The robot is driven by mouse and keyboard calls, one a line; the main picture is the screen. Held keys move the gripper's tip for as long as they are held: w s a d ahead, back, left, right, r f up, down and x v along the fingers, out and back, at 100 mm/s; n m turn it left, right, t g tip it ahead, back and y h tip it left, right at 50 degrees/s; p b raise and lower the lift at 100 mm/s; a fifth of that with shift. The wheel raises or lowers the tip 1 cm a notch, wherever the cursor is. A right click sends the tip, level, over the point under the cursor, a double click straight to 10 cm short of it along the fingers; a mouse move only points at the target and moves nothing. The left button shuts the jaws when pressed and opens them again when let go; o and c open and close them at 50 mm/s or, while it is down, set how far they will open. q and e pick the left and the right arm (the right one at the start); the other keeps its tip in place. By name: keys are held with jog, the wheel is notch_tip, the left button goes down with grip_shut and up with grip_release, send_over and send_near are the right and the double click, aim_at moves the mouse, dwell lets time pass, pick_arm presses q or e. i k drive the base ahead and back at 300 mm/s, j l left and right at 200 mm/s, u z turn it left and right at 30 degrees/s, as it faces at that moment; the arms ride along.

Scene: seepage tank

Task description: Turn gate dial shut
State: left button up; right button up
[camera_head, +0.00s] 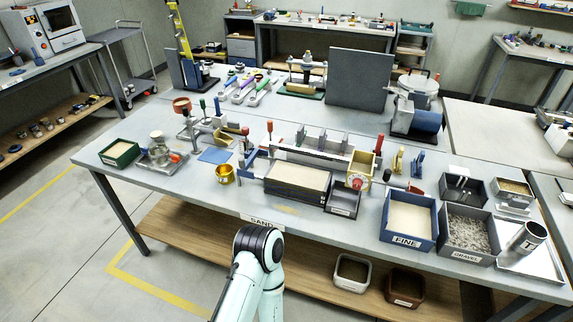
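The seepage tank (292,197) stands on the near table, a long box with a sand-coloured filling inside. At its right end is a yellow hopper-like box (362,162). A small round red and white dial (357,184) sits low on the front of that box; it looks like the gate dial. Its setting is too small to read. A grey tray (344,203) is just below and left of the dial. Part of one of my arms rises at the bottom centre, in front of the table edge. Neither gripper is in view.
A blue FINE bin (408,220), a dark GRAVEL bin (467,234) and a metal tray (532,262) with a cylinder fill the right side. A gold cup (226,174) and a green-rimmed box (120,153) are left. The table's front-left strip is clear.

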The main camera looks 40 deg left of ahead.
aim_at(357, 184)
jog(key=u, duration=0.85)
